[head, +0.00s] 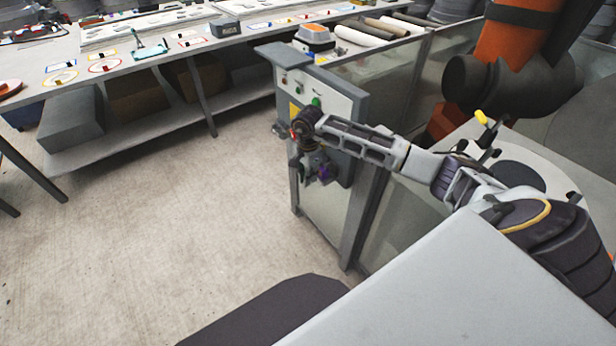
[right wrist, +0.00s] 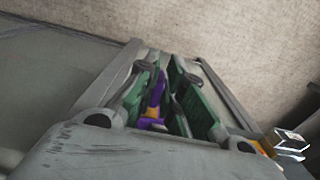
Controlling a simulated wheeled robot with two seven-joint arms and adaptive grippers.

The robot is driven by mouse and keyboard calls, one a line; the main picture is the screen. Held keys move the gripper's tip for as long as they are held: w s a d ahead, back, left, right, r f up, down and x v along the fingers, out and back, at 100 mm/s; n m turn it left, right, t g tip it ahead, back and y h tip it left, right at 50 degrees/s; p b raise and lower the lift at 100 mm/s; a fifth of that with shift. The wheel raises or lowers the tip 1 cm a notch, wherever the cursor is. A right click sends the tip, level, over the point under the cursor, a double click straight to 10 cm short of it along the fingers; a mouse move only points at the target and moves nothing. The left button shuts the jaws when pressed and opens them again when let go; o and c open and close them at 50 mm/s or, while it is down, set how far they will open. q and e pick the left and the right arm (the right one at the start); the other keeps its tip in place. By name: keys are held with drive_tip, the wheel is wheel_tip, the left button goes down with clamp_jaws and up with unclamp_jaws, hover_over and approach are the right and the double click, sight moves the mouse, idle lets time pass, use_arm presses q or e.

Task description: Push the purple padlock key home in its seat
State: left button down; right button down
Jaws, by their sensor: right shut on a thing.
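The purple padlock key (right wrist: 157,93) shows between the green inner pads of my right gripper (right wrist: 170,98) in the right wrist view. In the head view it is a small purple patch (head: 323,171) beside the front of the control cabinet. My right gripper (head: 312,172) hangs below the wrist there, shut on the key. The key's far end and its seat are hidden by the fingers, so I cannot tell how deep the key sits. My left gripper is not in view.
The grey control cabinet (head: 340,105) has a green button (head: 316,101) just above my wrist. A glass-panelled fence (head: 400,215) runs right from it, with an orange robot arm (head: 508,42) behind. A long workbench (head: 105,68) stands at the left. The floor (head: 150,220) is clear.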

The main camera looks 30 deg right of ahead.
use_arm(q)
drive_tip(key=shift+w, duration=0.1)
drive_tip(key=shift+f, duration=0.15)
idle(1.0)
